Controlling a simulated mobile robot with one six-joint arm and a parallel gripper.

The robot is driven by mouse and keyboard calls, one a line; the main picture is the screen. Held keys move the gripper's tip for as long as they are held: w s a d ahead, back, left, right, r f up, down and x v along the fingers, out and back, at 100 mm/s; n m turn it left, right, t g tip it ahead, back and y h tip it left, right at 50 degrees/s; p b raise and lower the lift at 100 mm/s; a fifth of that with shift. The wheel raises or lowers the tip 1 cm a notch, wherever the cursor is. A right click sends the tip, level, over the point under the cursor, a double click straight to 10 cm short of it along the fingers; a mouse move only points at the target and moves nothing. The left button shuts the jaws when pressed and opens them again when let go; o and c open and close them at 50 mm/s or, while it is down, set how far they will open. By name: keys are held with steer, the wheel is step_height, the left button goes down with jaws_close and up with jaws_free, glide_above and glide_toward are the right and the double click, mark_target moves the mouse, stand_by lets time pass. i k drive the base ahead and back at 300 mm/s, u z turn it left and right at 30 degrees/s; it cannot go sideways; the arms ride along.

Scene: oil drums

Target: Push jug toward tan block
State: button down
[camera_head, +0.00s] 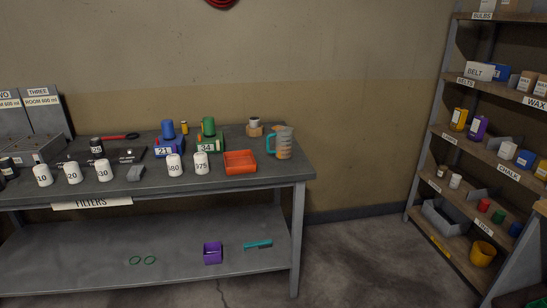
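The jug (284,145) stands upright near the right end of the grey workbench (230,184). It looks grey-blue with orange marks, and its blue handle points left. The tan block (254,132) sits behind and to the left of the jug, near the wall, with a gap between them. A small pale cup (255,123) appears to rest on or in the block; I cannot tell which. My gripper is not in view.
An orange tray (240,163) lies left of the jug, close to the front edge. A green holder (209,144), a blue holder (168,149) and several white numbered containers stand farther left. The bench's right edge is close to the jug. Shelves (480,150) stand at right.

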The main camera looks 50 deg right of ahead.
mark_target(283, 134)
steer(key=u, duration=0.15)
steer(key=k, duration=0.85)
steer(key=z, duration=0.35)
steer(key=i, duration=1.25)
steer(key=u, duration=0.05)
